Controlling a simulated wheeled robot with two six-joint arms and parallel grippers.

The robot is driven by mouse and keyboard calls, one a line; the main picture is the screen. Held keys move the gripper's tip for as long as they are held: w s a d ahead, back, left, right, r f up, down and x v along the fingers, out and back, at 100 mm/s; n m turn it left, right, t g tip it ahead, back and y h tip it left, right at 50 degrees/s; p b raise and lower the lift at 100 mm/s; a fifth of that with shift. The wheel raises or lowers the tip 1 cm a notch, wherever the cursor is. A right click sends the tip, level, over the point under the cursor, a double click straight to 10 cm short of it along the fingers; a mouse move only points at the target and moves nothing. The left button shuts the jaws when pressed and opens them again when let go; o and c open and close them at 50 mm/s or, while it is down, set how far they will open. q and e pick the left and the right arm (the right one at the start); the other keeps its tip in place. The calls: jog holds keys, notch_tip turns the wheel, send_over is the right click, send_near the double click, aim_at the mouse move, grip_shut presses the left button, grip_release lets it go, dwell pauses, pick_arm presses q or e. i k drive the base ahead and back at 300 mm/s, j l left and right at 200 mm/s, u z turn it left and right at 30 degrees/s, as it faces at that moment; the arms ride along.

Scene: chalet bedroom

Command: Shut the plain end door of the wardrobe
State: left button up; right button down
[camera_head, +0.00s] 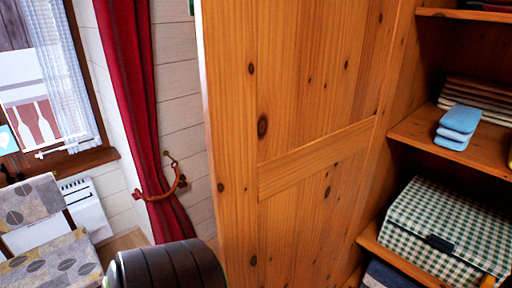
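The wooden wardrobe door (310,90) stands open in the middle of the head view. It is knotty pine with a cross rail, and its free edge is toward the left. The open wardrobe (400,140) is to the right of it, with its shelves exposed. The door's lower end is cut off by the picture's bottom edge. No handle shows on the face I see. Neither of my grippers is in view. A dark ribbed rounded part at the bottom, left of the door, looks like one of my arm links.
Wardrobe shelves hold blue folded cloths (458,126), a stack of folded linen (480,94) and a green checked box (450,225). A red curtain (135,90) with a tieback hangs by the window (45,75). A patterned chair (45,240) and white heater (85,208) stand lower left.

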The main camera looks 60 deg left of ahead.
aim_at(299, 95)
jog(key=k+j, duration=0.15)
jog(key=j, duration=0.25)
jog(key=k+j, duration=0.15)
jog(key=j, duration=0.25)
jog(key=k+j, duration=0.15)
jog(key=j, duration=0.25)
jog(key=k+j, duration=0.1)
jog(key=j, duration=0.35)
jog(key=k+j, duration=0.15)
jog(key=j, duration=0.25)
